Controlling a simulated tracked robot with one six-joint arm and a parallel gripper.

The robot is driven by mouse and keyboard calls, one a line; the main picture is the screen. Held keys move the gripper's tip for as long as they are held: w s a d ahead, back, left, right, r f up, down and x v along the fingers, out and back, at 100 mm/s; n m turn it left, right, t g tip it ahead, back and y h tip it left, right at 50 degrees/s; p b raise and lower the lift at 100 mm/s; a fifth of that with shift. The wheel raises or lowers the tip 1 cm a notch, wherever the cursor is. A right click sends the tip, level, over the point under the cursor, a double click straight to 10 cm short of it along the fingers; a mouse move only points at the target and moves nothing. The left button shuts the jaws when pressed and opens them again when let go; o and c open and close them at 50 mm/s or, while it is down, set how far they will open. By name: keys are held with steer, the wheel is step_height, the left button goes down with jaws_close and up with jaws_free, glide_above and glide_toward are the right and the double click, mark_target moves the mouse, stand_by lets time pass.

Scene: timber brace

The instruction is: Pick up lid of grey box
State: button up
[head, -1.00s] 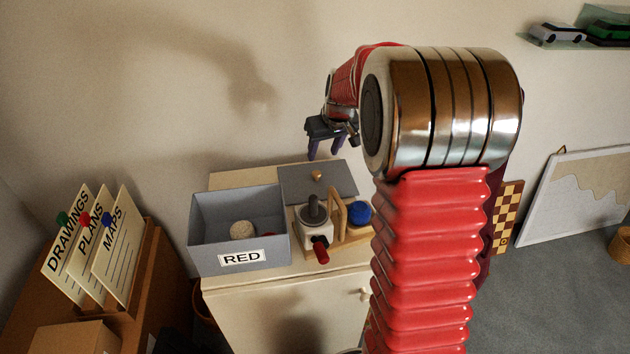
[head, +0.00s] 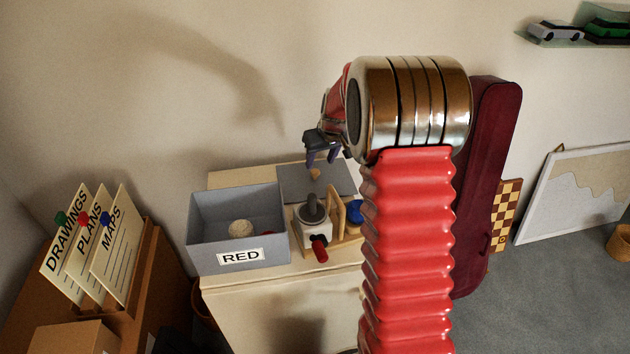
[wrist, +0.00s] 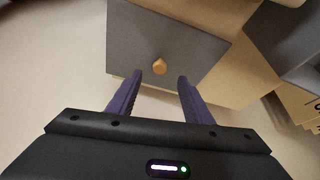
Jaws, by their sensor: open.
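The lid (head: 291,184) is a flat dark grey panel with a small wooden knob (head: 315,175). It lies on the cabinet top beside and behind the grey box (head: 215,247), which is open and labelled RED. My gripper (head: 321,161) is open and empty just above the knob in the head view. In the wrist view the lid (wrist: 190,45) is ahead of my gripper (wrist: 160,78). The knob (wrist: 159,67) shows between the two purple fingertips and slightly beyond them, apparently not touched. Part of the grey box (wrist: 290,40) shows at the upper right there.
A white device with a dark knob and red handle (head: 318,229) stands in front of the lid. Beside it are a wooden stand and a blue round object (head: 355,212). The grey box holds a pale ball (head: 240,229) and something red. The wall is close behind the cabinet (head: 290,310).

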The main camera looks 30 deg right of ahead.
mark_target(315, 171)
steer(key=shift+x, duration=1.3)
steer(key=shift+w+x, duration=0.25)
steer(key=shift+x, duration=2.35)
steer(key=shift+r, duration=0.1)
jaws_close()
